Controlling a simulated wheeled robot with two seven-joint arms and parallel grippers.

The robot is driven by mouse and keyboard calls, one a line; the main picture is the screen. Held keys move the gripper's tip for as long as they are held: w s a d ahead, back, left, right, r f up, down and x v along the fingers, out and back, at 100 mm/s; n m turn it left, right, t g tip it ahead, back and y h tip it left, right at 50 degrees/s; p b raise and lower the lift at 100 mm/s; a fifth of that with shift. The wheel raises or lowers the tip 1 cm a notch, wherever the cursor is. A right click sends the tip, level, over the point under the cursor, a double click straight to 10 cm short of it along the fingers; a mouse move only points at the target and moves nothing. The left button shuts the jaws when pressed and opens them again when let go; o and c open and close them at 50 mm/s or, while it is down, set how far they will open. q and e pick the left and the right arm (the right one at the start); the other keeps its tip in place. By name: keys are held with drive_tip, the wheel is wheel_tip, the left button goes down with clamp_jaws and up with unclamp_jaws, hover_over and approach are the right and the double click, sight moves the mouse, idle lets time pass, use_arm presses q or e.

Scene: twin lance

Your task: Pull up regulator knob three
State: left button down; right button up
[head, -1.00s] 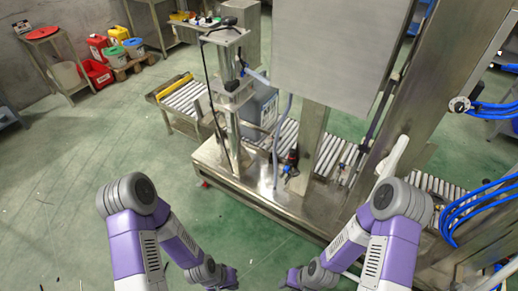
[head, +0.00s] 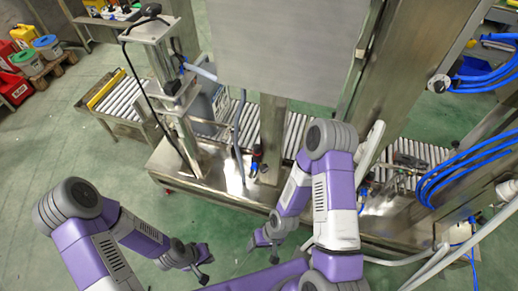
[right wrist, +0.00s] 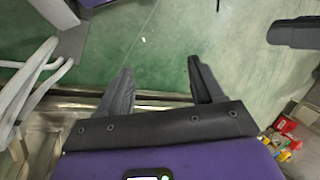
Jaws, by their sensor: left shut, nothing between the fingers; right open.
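I cannot make out regulator knob three, or any numbered knob, in either view. The steel machine (head: 225,190) stands ahead, with a small dark fitting with a red part (head: 256,157) on its front; I cannot tell whether it is a regulator. My left gripper (head: 204,279) is low at the bottom middle of the head view, shut and empty, over the floor. My right gripper (head: 262,251) is just in front of the machine's base edge, open and empty. In the right wrist view my right gripper (right wrist: 162,82) shows two spread fingers with green floor between them.
A roller conveyor (head: 125,100) runs through the machine. Blue hoses (head: 465,165) and white pipes (head: 430,262) crowd the right side. My right arm covers part of the machine. Coloured buckets (head: 47,46) stand far left. The green floor at left is clear.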

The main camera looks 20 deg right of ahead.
sight(256, 155)
drive_tip(key=s+d+f+n+g+h+b, duration=0.1)
drive_tip(key=s+d+f+n+g+h, duration=0.2)
drive_tip(key=d+f+n+g+h, duration=0.5)
drive_tip(key=w+d+n+t+h+b, duration=0.1)
drive_tip(key=w+d+n+t+h, duration=0.2)
drive_tip(key=w+d+n+t, duration=0.3)
drive_tip(key=w+d+n+t+h, duration=0.4)
drive_tip(key=w+n, duration=0.1)
drive_tip(key=w, duration=0.4)
drive_tip(key=w+a+r+n+t+y+b, duration=0.1)
drive_tip(key=w+a+r+n+t, duration=0.3)
drive_tip(key=w, duration=0.3)
drive_tip(key=w+a+r+n+t+y+b, duration=0.1)
drive_tip(key=w+a+r+n+t, duration=0.15)
drive_tip(key=w+n+t, duration=0.3)
drive_tip(key=w+a+r+n+t+y, duration=0.1)
drive_tip(key=w+a+r+n+t, duration=0.1)
drive_tip(key=w+a+n+t, duration=0.35)
drive_tip(key=w+d, duration=0.1)
drive_tip(key=w, duration=0.1)
drive_tip(key=w+d+m+b, duration=0.1)
drive_tip(key=w, duration=0.2)
drive_tip(key=w+d+m+b, duration=0.1)
drive_tip(key=w+d, duration=0.1)
drive_tip(key=w, duration=0.1)
drive_tip(key=shift+w, duration=0.1)
